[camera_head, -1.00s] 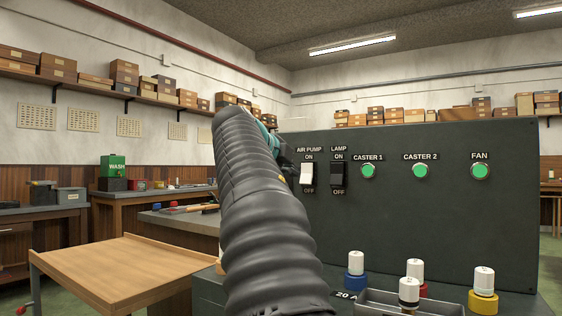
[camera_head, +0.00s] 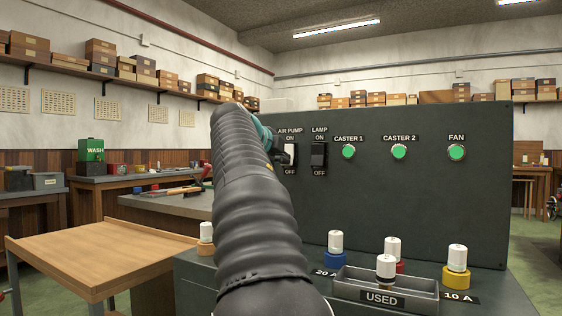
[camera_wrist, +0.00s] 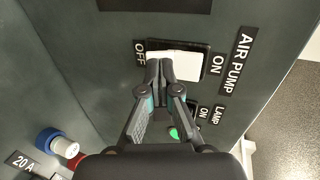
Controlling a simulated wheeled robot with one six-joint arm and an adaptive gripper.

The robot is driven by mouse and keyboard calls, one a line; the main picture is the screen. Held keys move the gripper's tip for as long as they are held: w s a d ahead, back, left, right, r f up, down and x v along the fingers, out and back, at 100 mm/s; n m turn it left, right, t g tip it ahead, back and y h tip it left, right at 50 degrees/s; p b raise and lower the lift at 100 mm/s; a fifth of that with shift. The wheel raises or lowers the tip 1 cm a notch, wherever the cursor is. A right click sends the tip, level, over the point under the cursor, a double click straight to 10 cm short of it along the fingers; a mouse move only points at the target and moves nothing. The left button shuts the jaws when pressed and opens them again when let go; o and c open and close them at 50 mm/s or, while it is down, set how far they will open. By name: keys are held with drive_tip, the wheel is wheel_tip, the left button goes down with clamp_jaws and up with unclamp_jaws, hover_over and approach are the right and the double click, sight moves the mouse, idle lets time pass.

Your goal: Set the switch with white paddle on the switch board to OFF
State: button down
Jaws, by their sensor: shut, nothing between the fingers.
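The switch with the white paddle (camera_head: 290,153) is on the dark switch board (camera_head: 420,205), under the label AIR PUMP and between ON and OFF. In the wrist view the white paddle (camera_wrist: 184,64) lies across its black frame, OFF to the left and ON to the right. I cannot tell for sure which way it is tilted. My gripper (camera_wrist: 162,74) is shut and empty, its fingertips over the paddle's lower edge toward the OFF half; contact is unclear. In the head view my dark arm hides most of the gripper (camera_head: 269,137), left of the switch.
The black-paddled LAMP switch (camera_head: 318,155) is close on the right. Green buttons for CASTER 1 (camera_head: 348,151), CASTER 2 (camera_head: 399,151) and FAN (camera_head: 456,152) follow. A USED tray (camera_head: 341,290) and several white-topped fuses stand below the board. A wooden table (camera_head: 90,255) is at left.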

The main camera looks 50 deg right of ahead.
drive_tip(key=shift+w+d+f+h+b, duration=0.1)
drive_tip(key=shift+d+f+h+b, duration=0.15)
drive_tip(key=shift+b, duration=0.35)
drive_tip(key=shift+a, duration=0.1)
drive_tip(key=s+a+b, duration=0.4)
drive_tip(key=a, duration=0.9)
drive_tip(key=shift+a+f+b, duration=0.2)
drive_tip(key=shift+f+b, duration=0.05)
drive_tip(key=shift+b, duration=0.15)
drive_tip(key=shift+w, duration=0.1)
